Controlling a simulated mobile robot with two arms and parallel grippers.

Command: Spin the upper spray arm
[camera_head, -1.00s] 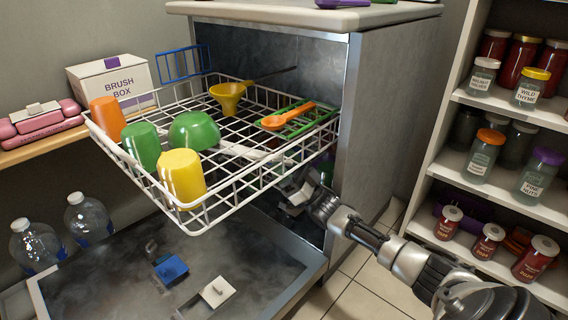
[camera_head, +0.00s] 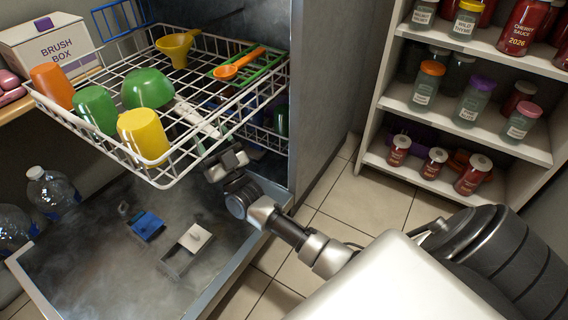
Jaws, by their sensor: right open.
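The upper spray arm (camera_head: 197,117) is a pale bar. It shows through the wires of the pulled-out upper rack (camera_head: 72,138), behind the yellow cup, and the cups and wires hide part of it. My right gripper (camera_head: 222,148) is open, at the front right part of the rack, close to the right end of the spray arm. I cannot tell whether it touches the arm or the rack. My left gripper is not in view.
The rack holds an orange cup (camera_head: 52,86), green cups, a yellow cup (camera_head: 143,137), a funnel (camera_head: 177,48) and an orange spoon (camera_head: 238,64). The open dishwasher door (camera_head: 105,280) lies below. A jar shelf (camera_head: 483,110) stands right, with tiled floor between.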

